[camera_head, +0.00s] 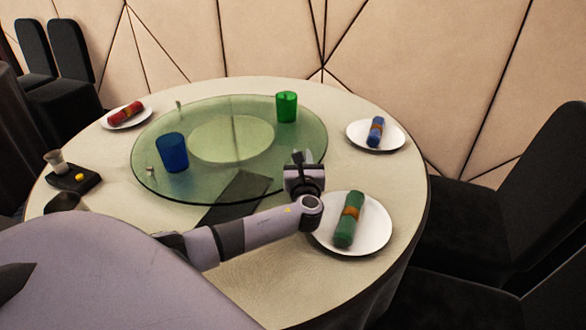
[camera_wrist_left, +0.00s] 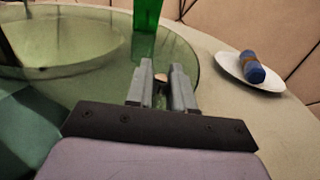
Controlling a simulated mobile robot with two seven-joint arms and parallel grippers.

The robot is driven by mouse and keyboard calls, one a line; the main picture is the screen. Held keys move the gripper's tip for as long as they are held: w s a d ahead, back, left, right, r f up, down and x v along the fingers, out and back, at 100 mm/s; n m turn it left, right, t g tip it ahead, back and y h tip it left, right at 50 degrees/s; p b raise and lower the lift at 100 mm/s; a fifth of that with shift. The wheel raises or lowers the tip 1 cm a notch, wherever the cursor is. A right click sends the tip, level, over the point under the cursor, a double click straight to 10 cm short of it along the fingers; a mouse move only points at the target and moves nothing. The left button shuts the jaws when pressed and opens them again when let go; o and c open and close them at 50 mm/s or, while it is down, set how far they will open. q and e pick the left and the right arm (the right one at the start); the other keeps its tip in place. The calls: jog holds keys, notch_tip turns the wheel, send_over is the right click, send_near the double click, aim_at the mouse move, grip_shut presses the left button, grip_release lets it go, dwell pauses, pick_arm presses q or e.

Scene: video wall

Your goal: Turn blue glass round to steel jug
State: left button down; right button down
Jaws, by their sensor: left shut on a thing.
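The blue glass (camera_head: 173,152) stands upright on the left part of a round green glass turntable (camera_head: 285,140). My left gripper (camera_head: 302,158) is at the turntable's right front rim, far from the blue glass. In the left wrist view its fingers (camera_wrist_left: 160,68) are shut on a small tan-topped knob (camera_wrist_left: 160,77) at the rim. A green glass (camera_head: 287,107) stands at the turntable's back right; its lower part shows in the left wrist view (camera_wrist_left: 147,18). I cannot make out a steel jug for certain.
White plates with rolled napkins lie around the table: red (camera_head: 126,113), blue (camera_head: 376,131), green (camera_head: 348,220) close to my left arm. A black tray (camera_head: 73,180) with a pale cup (camera_head: 56,161) and a yellow spot is at left. Other small knobs (camera_head: 150,170) sit on the rim.

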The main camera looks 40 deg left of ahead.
pick_arm(q)
jog(key=shift+w+r, duration=0.15)
jog(key=shift+r, duration=0.05)
jog(key=c, duration=1.1)
grip_release()
jog(key=shift+p+v, duration=0.55)
jog(key=shift+v, duration=3.05)
